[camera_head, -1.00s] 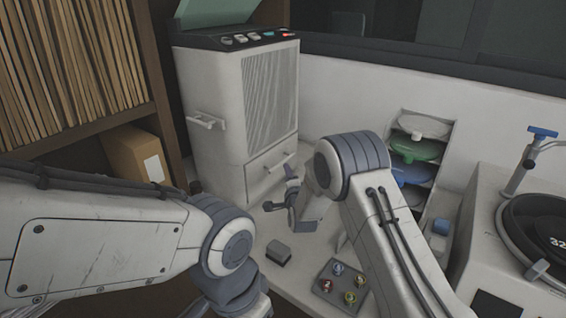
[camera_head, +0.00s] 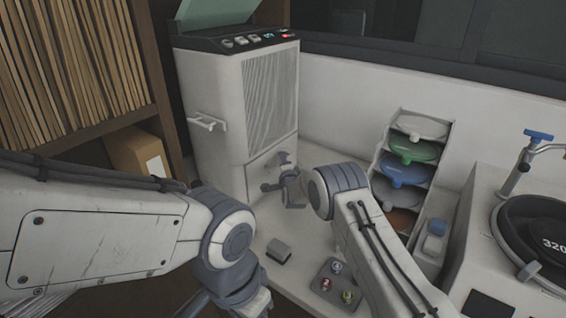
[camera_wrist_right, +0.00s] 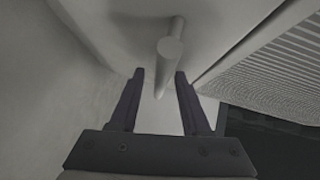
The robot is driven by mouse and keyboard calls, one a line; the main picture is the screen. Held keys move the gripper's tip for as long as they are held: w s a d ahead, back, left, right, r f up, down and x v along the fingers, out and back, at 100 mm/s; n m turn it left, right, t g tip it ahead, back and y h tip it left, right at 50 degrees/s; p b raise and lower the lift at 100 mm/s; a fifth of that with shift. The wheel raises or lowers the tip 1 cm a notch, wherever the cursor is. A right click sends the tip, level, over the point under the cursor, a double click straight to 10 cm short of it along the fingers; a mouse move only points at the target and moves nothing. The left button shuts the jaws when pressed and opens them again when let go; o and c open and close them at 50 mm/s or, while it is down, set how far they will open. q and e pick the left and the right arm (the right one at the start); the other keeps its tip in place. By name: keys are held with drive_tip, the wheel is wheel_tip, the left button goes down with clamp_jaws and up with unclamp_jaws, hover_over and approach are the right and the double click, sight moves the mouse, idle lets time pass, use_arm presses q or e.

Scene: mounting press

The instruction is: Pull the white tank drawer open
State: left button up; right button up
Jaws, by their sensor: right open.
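The white machine (camera_head: 212,120) stands at the back left. Its tank drawer (camera_head: 254,174) is low on the front face and looks shut flush. My right gripper (camera_head: 275,172) is open in front of the drawer and hides most of its handle. In the right wrist view, the handle bar (camera_wrist_right: 169,58) points towards the camera and lies between the lines of the two open fingers (camera_wrist_right: 160,76). The fingers do not close on it, and I cannot tell whether either touches it.
A side handle (camera_head: 207,122) sticks out of the machine's left wall. A small grey block (camera_head: 279,251) and a tray of coloured pieces (camera_head: 338,284) lie on the table. A rack of coloured discs (camera_head: 408,165) and a round-topped machine (camera_head: 545,240) stand to the right.

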clamp_jaws()
idle(1.4)
